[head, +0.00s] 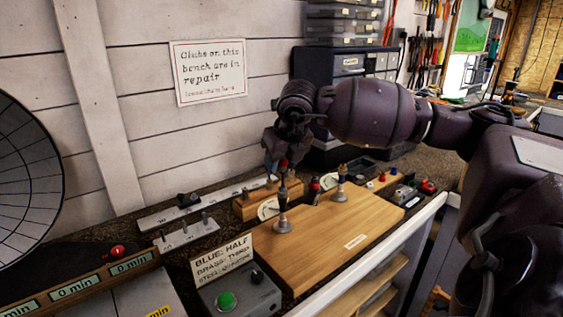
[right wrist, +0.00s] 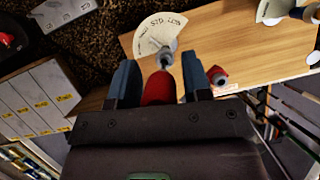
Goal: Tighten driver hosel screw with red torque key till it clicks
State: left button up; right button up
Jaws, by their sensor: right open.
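My right gripper (head: 280,160) points down over the wooden board (head: 370,212), above a dark post on a grey round foot (head: 282,227). In the right wrist view its two blue-grey fingers (right wrist: 160,80) are open. A red handle, which looks like the torque key (right wrist: 158,88), stands between them with gaps visible on both sides. Its red top (head: 283,163) also shows at the fingers in the head view. Whether its tip sits in a hosel screw is hidden. I cannot clearly make out a driver head. My left gripper is not in view.
A second post (head: 340,190) stands on the board, with a small red-and-black piece (head: 315,186) nearby. A lettered card (head: 222,262) and a green-button box (head: 240,298) are at the front. The board's right part is mostly clear. A large grey disc (head: 25,180) fills the left edge.

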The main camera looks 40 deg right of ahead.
jog(key=shift+c, duration=0.3)
grip_shut()
jog(key=shift+f+m+h+b, duration=0.2)
jog(key=shift+m+h+b, duration=0.3)
jog(key=shift+m+b, duration=0.65)
jog(key=m+g+h, duration=0.1)
jog(key=m, duration=0.2)
jog(key=shift+d+r+m, duration=0.1)
jog(key=shift+r+m, duration=0.05)
jog(key=shift+m, duration=0.1)
pick_arm(q)
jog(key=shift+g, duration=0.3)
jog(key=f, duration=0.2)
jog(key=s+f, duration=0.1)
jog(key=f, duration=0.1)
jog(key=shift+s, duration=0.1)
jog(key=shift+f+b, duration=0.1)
jog(key=shift+b, duration=0.2)
